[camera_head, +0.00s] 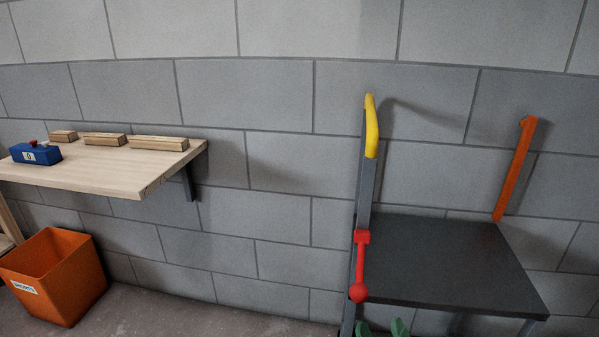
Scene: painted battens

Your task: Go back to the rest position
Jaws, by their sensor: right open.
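My left gripper is not in view.
A dark table (440,262) has a grey post with a yellow top (371,128) and red lever (360,270) at its left. An orange batten (516,168) stands behind. A wooden shelf (110,172) holds wood blocks and a blue box (36,154). An orange bin (62,285) stands below.

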